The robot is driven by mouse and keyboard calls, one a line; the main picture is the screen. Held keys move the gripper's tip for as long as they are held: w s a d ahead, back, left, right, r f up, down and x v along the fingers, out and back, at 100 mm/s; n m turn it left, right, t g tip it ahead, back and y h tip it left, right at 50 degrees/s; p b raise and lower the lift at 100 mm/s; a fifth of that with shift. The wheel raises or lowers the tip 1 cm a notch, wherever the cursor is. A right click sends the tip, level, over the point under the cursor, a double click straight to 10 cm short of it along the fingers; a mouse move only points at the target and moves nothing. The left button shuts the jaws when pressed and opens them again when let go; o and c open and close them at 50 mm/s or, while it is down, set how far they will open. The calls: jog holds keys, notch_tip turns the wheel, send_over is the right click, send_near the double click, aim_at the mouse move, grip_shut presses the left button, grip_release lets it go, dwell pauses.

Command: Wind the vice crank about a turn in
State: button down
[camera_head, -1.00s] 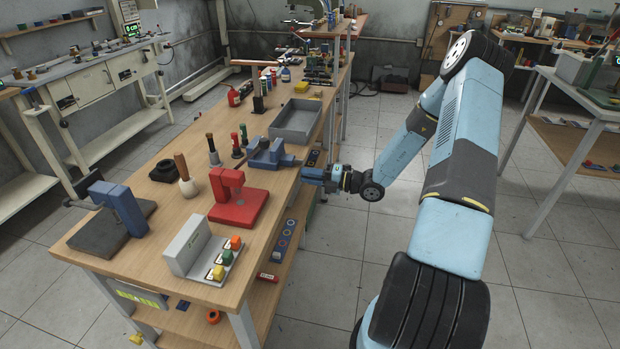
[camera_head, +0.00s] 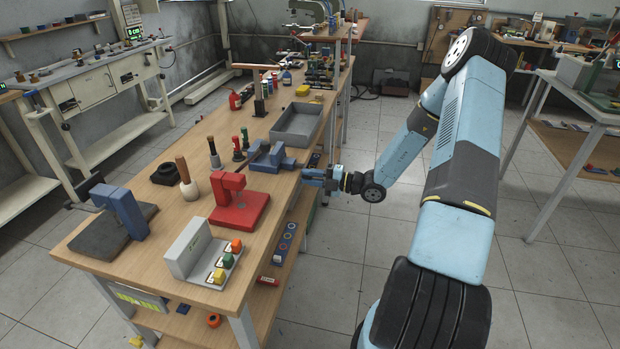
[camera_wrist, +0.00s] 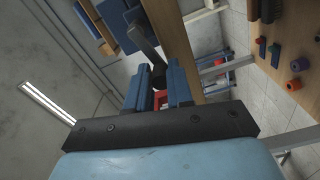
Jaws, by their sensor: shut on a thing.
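The blue vice (camera_head: 268,157) sits near the right edge of the wooden workbench, with its jaws toward the grey tray. It also shows in the wrist view (camera_wrist: 119,26) at the top. Its dark crank arm (camera_wrist: 143,38) reaches from the vice down to between my fingers in the wrist view. My gripper (camera_wrist: 158,80) is shut on the crank's dark handle end, with one blue finger on each side. In the head view my gripper (camera_head: 308,174) is just off the bench's right edge beside the vice, and the crank grip is hidden there.
A red press-like block (camera_head: 238,207) and a grey tray (camera_head: 297,122) stand near the vice on the bench (camera_head: 155,215). A lower shelf runs beneath the bench top. Open tiled floor (camera_head: 345,240) lies right of the bench.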

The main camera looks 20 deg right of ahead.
jog(key=shift+w+d, duration=0.2)
jog(key=c, duration=1.3)
grip_release()
jog(key=shift+c, duration=0.2)
jog(key=shift+o, duration=1.3)
jog(key=shift+s+a, duration=0.1)
jog(key=v, duration=1.3)
jog(key=shift+s+d, duration=0.15)
jog(key=shift+d, duration=0.2)
jog(key=shift+f, duration=0.1)
